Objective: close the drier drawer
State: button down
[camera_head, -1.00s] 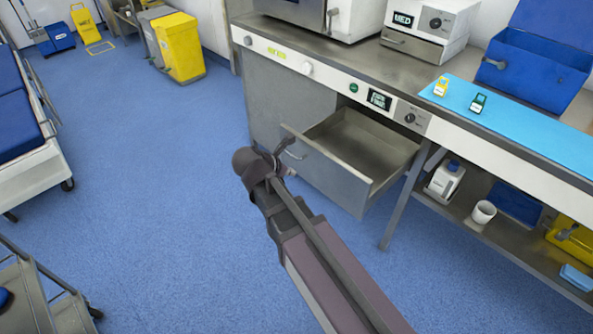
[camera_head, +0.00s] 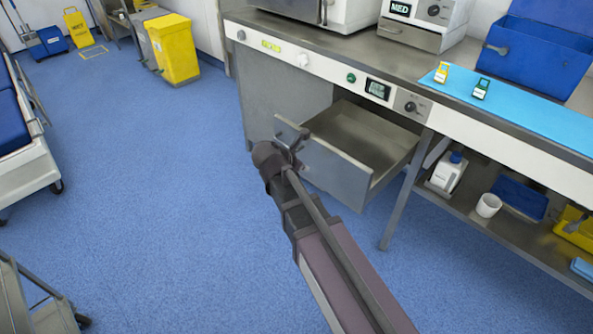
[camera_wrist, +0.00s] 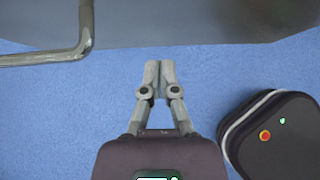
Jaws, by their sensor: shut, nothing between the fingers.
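The grey metal drawer (camera_head: 345,178) stands pulled out below the counter in the head view, and its tray looks empty. My gripper (camera_head: 288,143) is outside the drawer, near the left part of its front panel, and covers most of the handle there. In the wrist view my gripper (camera_wrist: 159,66) has its fingers together and empty. The drawer front (camera_wrist: 200,22) spans the top of that view, with the bent handle (camera_wrist: 60,55) at upper left, left of the fingertips. I cannot tell whether the fingertips touch the panel.
The counter (camera_head: 340,45) runs above the drawer. A table leg (camera_head: 402,205) stands right of the drawer, beside a lower shelf with a white bottle (camera_head: 447,172) and a cup (camera_head: 488,205). Blue floor (camera_head: 180,200) is clear to the left. A wheeled bed (camera_head: 22,150) is at far left.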

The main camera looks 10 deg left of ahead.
aim_at(315, 161)
jog(key=shift+w+d+r, duration=0.1)
jog(key=shift+w+d, duration=0.5)
jog(key=shift+w, duration=0.15)
jog(key=shift+w+d, duration=0.55)
jog(key=shift+w, duration=0.2)
jog(key=shift+w, duration=0.2)
